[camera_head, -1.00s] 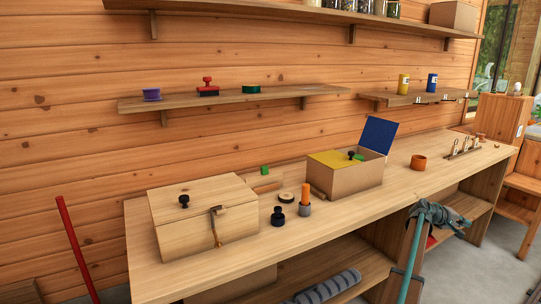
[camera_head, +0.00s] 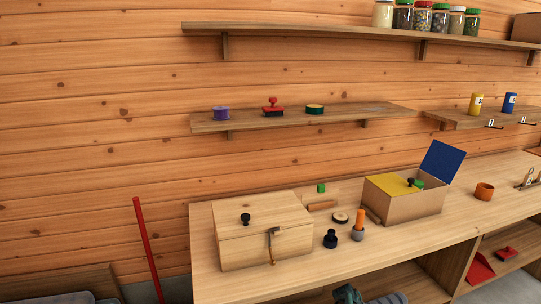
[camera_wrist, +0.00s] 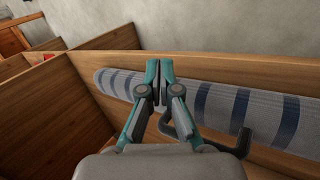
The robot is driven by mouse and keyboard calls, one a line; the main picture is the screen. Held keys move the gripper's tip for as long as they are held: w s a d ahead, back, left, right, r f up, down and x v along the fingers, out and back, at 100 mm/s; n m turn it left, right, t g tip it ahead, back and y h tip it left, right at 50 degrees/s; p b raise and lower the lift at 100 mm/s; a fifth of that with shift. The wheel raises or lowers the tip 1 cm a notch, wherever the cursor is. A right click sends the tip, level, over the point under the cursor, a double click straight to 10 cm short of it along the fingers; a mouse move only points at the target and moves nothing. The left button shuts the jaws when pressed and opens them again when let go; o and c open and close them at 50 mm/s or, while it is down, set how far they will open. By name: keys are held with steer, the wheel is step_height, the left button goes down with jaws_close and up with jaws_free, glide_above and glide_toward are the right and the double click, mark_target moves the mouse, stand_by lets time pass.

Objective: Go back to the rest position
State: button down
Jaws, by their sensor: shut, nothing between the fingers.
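My gripper (camera_wrist: 152,70) shows in the wrist view with its two teal fingers together and nothing between them. It is in front of a rolled grey cloth with dark blue stripes (camera_wrist: 235,105), which lies along a wooden board. A dark bent bar (camera_wrist: 215,146) shows just right of the fingers. In the head view only a dark teal piece of my arm (camera_head: 347,293) shows at the bottom edge, so the fingers cannot be made out there.
The workbench (camera_head: 330,270) carries a closed wooden box (camera_head: 262,243), an open-lidded box (camera_head: 410,207), a dark knob piece (camera_head: 330,238), an orange peg (camera_head: 360,219) and an orange cup (camera_head: 484,191). Shelves (camera_head: 300,118) hang above. A red pole (camera_head: 148,245) leans at left.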

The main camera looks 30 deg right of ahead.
steer(key=s+a+f+n+y+p, duration=0.1)
steer(key=a+p, duration=0.1)
steer(key=a, duration=0.7)
steer(key=s+a+f+y+p, duration=0.1)
steer(key=s+a+p, duration=0.1)
steer(key=a, duration=0.8)
steer(key=s+a+r+n+g+y+p, duration=0.1)
steer(key=s+a+r+p, duration=0.1)
steer(key=s+a, duration=0.5)
steer(key=s+a+r+n+g+y+p, duration=0.1)
steer(key=s+a+p, duration=0.3)
steer(key=s+a, duration=0.4)
steer(key=s+a+r+n+g+y+p, duration=0.1)
steer(key=s+a, duration=0.6)
steer(key=a, duration=0.8)
step_height(320, 180, up, 2)
steer(key=g+y+p, duration=0.1)
steer(key=p, duration=0.1)
steer(key=shift+s+r+p, duration=0.2)
steer(key=shift+p, duration=0.15)
